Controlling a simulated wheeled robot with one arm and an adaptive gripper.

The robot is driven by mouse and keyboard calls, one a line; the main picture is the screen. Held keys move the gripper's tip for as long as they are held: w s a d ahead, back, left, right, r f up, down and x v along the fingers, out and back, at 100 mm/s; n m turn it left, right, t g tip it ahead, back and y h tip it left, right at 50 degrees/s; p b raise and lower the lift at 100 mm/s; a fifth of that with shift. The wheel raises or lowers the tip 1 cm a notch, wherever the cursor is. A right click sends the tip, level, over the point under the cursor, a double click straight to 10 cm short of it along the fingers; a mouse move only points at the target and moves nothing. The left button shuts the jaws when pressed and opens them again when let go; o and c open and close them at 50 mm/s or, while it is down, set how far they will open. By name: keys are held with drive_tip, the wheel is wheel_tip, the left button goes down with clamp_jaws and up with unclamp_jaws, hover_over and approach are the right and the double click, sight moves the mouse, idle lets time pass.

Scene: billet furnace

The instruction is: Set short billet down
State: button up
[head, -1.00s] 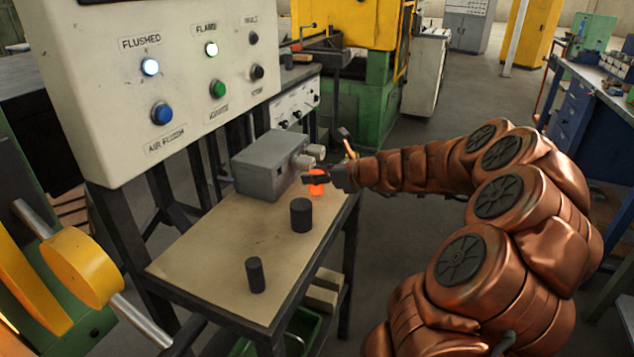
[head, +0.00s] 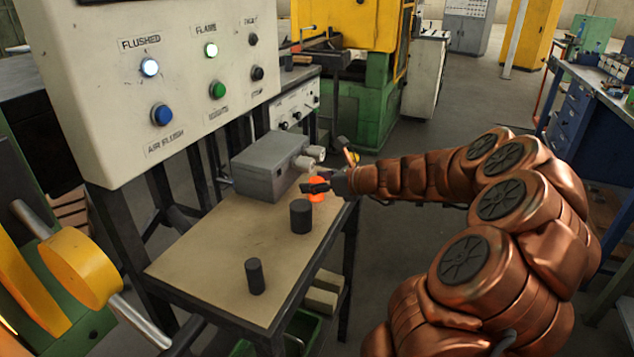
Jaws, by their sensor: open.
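A glowing orange billet (head: 316,193) shows on the table (head: 215,243), just right of the grey box and partly hidden behind my gripper. My gripper (head: 328,168) is open at the table's right edge, with its fingers spread, one low near the billet and one higher up. Whether a finger touches the billet I cannot tell. Two dark cylinders stand upright on the table: a wider one (head: 301,216) close in front of the glowing billet, and a slimmer one (head: 255,276) near the front edge.
A grey box (head: 270,167) with two pale knobs stands at the back of the table. A control panel (head: 160,75) with lit lamps and buttons rises at the left. The middle and left of the tabletop are bare. Open floor lies beyond the table's right side.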

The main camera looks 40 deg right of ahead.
drive_tip(key=shift+r, duration=0.1)
drive_tip(key=v, duration=1.2)
idle(0.7)
